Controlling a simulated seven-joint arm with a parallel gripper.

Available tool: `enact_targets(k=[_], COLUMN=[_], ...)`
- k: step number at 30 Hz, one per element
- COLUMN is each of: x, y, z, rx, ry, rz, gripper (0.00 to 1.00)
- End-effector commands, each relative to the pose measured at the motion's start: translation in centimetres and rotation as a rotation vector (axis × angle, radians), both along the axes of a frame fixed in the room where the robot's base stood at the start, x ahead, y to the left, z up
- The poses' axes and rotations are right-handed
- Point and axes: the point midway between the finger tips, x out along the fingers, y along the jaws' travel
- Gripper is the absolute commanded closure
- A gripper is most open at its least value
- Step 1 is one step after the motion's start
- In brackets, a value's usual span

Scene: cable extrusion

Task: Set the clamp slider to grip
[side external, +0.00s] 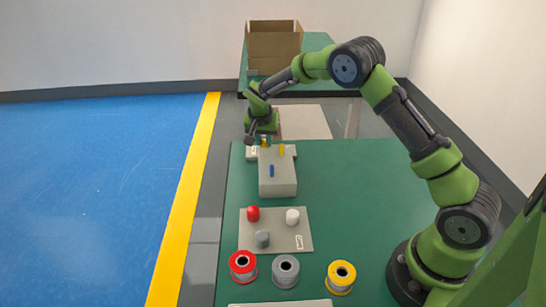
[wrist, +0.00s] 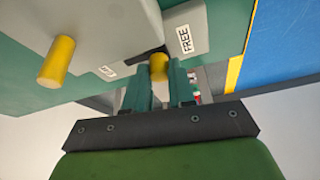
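The clamp slider's yellow knob (wrist: 158,66) stands in a dark slot (wrist: 147,52) at the far end of the grey box (side external: 278,180). It is close to the FREE label (wrist: 185,39). A second label (wrist: 107,71), only partly readable, lies to the left in the wrist view. My gripper (wrist: 159,82) has its two green fingers on either side of the knob, with no clear gap, and appears shut on it. In the side external view my gripper (side external: 259,141) reaches the box's far end, where the small knob is partly hidden.
A yellow peg (side external: 281,150) and a blue peg (side external: 271,171) stand on the box. A grey plate (side external: 280,246) holds red, white and grey knobs. Red, grey and yellow spools (side external: 341,276) stand nearer. The green tabletop (side external: 350,190) to the right is clear.

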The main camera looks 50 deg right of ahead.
Motion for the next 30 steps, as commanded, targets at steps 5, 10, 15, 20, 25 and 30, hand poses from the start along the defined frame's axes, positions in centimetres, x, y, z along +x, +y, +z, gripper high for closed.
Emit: enact_targets(k=[5,10,15,20,25,30], x=[0.0,-0.1,-1.7,-3.0,-3.3,-3.4], y=[0.0,-0.1,-1.7,-3.0,-3.3,-3.4], z=[0.0,0.0,0.1,0.1,0.1,0.1], rx=[0.000,-0.001,-0.001,0.000,-0.001,-0.001], ry=[0.000,0.001,0.002,0.000,0.003,0.005], rz=[0.000,0.000,-0.001,-0.002,-0.004,-0.009], gripper=[1.00,1.00,1.00,1.00,1.00,0.70])
